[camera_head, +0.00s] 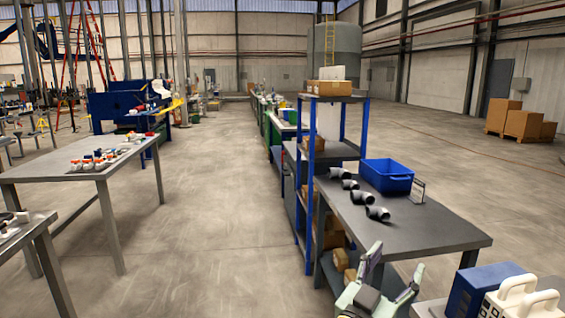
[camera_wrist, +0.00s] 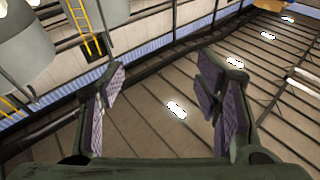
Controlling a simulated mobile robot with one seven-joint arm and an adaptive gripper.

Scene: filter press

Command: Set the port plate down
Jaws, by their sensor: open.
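My gripper (camera_head: 391,274) is at the bottom of the head view, in front of the near end of the dark workbench (camera_head: 440,232). Its two fingers are spread apart with nothing between them. In the wrist view the open gripper (camera_wrist: 168,95) points up toward the roof, with the padded fingers wide apart and empty. I cannot make out a port plate for certain in either view. A white part with loop handles (camera_head: 522,300) stands beside a blue box (camera_head: 483,288) at the bottom right, cut off by the picture edge.
The workbench carries several grey pipe elbows (camera_head: 377,213) and a blue bin (camera_head: 387,176). A blue-post shelf (camera_head: 309,180) stands at its far end. A grey table (camera_head: 75,168) with small orange-and-white parts is at left. Open floor (camera_head: 215,220) lies between.

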